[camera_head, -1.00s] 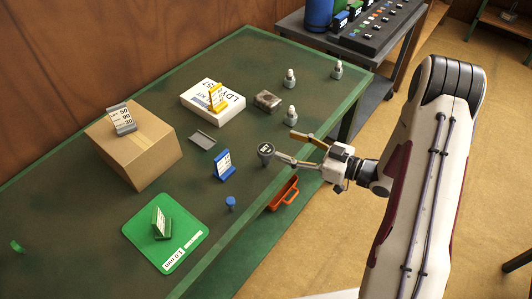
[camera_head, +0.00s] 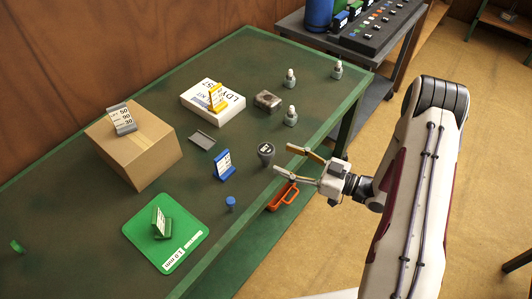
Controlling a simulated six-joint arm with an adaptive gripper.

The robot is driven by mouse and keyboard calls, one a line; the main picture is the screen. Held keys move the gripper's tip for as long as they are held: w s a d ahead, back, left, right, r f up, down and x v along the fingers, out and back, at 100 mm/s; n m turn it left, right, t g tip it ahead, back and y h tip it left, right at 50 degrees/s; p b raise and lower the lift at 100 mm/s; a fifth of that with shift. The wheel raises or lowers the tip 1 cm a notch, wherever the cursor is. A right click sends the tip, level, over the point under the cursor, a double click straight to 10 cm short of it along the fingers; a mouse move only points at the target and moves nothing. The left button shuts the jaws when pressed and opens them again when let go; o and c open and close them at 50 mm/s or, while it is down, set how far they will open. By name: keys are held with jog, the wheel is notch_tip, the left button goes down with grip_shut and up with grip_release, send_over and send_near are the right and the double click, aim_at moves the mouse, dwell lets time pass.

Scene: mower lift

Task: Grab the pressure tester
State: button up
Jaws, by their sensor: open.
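A dark gauge with a round head and a pale marking (camera_head: 266,152), which looks like the pressure tester, stands near the right edge of the green table (camera_head: 222,262). My gripper (camera_head: 283,159) is open and empty just right of it. One finger is above and right of the gauge in the picture, the other below and right of it. The fingers seem not to enclose it. I cannot tell their height over the table.
A blue sign (camera_head: 222,165) and a blue knob (camera_head: 230,203) stand left of and below the gauge. A white-topped bottle (camera_head: 291,116) and a metal block (camera_head: 267,101) stand behind it. An orange handled item (camera_head: 283,196) sits by the table's edge below my gripper.

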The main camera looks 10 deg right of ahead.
aim_at(273, 154)
jog(key=shift+x, duration=1.05)
jog(key=shift+a, duration=0.1)
jog(key=shift+r+x, duration=0.15)
jog(key=shift+x, duration=0.5)
jog(key=shift+r+x, duration=0.15)
jog(key=shift+x, duration=1.7)
jog(key=c, duration=1.3)
